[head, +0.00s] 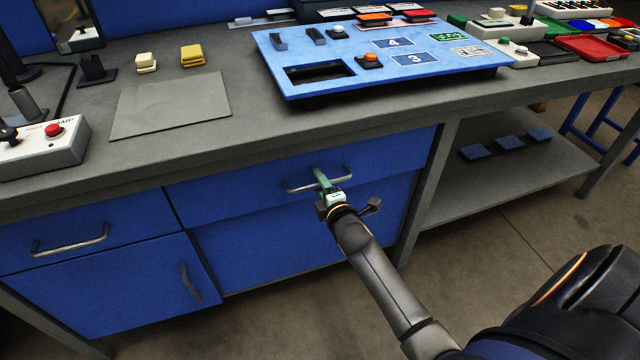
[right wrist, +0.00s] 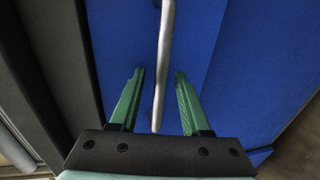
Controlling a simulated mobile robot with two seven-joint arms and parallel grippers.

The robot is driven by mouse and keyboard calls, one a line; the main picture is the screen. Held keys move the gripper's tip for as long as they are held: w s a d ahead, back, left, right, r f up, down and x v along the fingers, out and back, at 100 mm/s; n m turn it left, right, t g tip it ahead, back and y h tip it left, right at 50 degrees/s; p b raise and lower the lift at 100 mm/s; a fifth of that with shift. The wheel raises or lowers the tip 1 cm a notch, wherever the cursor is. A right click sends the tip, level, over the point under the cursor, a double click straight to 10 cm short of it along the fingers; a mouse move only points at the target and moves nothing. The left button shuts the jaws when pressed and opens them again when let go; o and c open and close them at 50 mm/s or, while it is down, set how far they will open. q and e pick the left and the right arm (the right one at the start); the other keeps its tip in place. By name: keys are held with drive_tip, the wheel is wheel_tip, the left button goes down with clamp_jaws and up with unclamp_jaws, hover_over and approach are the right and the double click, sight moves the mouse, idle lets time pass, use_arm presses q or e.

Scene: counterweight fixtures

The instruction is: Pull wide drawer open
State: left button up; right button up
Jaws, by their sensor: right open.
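The wide drawer (head: 250,185) is a blue front under the grey worktop, with a grey bar handle (head: 300,186). It looks closed, flush with the bench. My right gripper (head: 321,178) is at the handle, its green fingers pointing at the drawer front. In the right wrist view the fingers (right wrist: 157,95) are apart, with the handle (right wrist: 163,70) running between them and a gap on each side. I cannot tell how deep the bar sits between them. My left gripper is not in view.
A narrower blue drawer (head: 90,232) with its own handle is at the left, above a cabinet door (head: 120,290). A blue panel (head: 340,75) stands on the worktop above. An open shelf (head: 500,185) is at the right. Floor in front is clear.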

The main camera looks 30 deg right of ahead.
clamp_jaws()
idle(1.3)
